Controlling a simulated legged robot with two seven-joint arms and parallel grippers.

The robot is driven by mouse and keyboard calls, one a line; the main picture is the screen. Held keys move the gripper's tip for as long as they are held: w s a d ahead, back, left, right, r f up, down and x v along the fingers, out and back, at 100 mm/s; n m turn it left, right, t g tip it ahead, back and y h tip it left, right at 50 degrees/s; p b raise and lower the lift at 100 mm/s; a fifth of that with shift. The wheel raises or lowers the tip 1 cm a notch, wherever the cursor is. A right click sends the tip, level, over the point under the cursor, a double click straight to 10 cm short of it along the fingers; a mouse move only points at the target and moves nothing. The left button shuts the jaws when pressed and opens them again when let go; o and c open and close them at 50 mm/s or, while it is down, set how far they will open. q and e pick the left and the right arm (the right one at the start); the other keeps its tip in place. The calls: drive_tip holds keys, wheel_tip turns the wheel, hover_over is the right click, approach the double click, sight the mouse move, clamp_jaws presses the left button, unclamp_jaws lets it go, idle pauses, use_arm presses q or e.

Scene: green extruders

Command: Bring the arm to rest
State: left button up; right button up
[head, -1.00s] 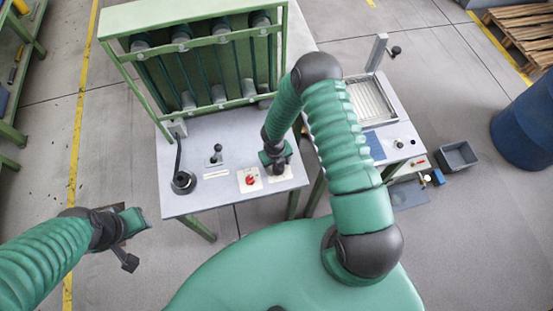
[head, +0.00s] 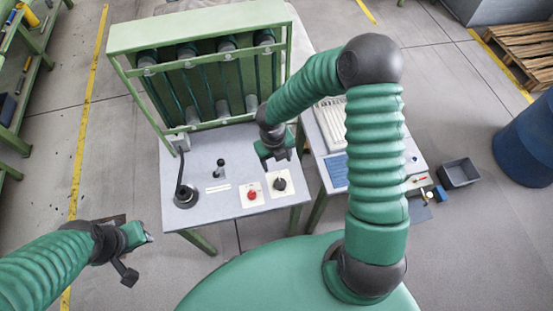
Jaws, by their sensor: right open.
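My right gripper (head: 277,160) is open and empty. It hangs above the grey table (head: 203,212), just beyond a black knob (head: 280,184) on a pale plate, and appears clear of it. My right arm bends up and over from the right. My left gripper (head: 136,250) is at the lower left, over the floor and apart from the table. Its jaw opening cannot be made out.
The table also bears a red knob (head: 252,195), a small black lever (head: 220,168) and a crank handle (head: 181,185). A green extruder frame (head: 205,40) stands behind. A second bench (head: 395,135) is at right, with a grey bin (head: 459,172) and blue barrel (head: 526,140) beyond.

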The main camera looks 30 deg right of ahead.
drive_tip(key=s+a+r+m+t+b, duration=0.1)
drive_tip(key=s+r+m+b, duration=0.2)
drive_tip(key=m, duration=1.4)
drive_tip(key=s+a+r+m+t+b, duration=0.1)
drive_tip(key=s+m, duration=0.5)
drive_tip(key=m, duration=1.2)
wheel_tip(320, 180, up, 3)
drive_tip(key=a+b, duration=0.1)
drive_tip(key=b, duration=0.2)
drive_tip(key=shift+s+a+f+t+y, duration=0.15)
drive_tip(key=shift+a+t+y, duration=0.15)
drive_tip(key=shift+y, duration=0.1)
drive_tip(key=shift+d, duration=0.1)
